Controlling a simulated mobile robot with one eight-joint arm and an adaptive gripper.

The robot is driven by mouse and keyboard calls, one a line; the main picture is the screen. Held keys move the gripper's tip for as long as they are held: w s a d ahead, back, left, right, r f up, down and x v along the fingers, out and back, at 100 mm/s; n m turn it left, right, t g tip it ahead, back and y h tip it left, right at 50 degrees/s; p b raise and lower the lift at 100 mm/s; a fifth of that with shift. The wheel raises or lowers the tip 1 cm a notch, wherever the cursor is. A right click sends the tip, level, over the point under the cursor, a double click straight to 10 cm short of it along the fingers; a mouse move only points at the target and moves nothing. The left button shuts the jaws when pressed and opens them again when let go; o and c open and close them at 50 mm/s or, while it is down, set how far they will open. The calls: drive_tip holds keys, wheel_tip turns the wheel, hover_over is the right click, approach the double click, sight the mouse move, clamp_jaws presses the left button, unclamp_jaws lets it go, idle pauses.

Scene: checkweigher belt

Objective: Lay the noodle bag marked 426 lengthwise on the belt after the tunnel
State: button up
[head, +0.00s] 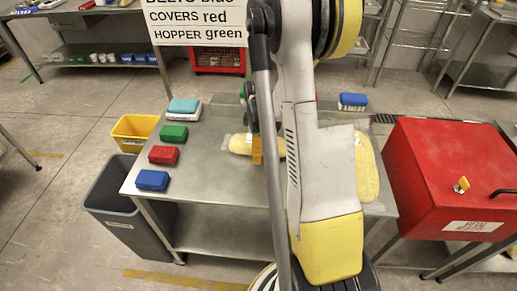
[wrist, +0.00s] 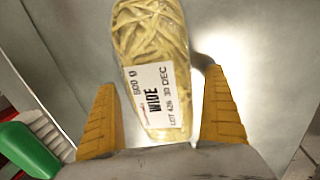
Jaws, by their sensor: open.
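The noodle bag (wrist: 155,75) has a clear wrapper with pale yellow noodles and a white label (wrist: 158,95) reading WIDE and LOT 426. It lies on the metal table. My gripper (wrist: 160,80) is open, with one orange finger on each side of the bag's labelled end and a gap showing at both sides. In the head view, an orange finger (head: 256,150) is beside a yellow bag (head: 240,144), which my arm partly covers. A second yellow bag (head: 367,172) lies to the right, partly behind my arm; its marking is unreadable. I cannot make out the belt clearly.
Green (head: 174,132), red (head: 163,155) and blue (head: 152,180) brushes lie on the table's left side (head: 205,185). Another blue brush (head: 353,101) is at the back. A red lidded box (head: 455,170) stands right. A yellow bin (head: 135,128) and a grey bin (head: 113,190) stand left.

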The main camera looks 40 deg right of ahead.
drive_tip(key=shift+f, duration=0.45)
drive_tip(key=shift+r, duration=0.15)
drive_tip(key=c, duration=1.4)
drive_tip(key=shift+c, duration=0.2)
drive_tip(key=shift+r, duration=0.15)
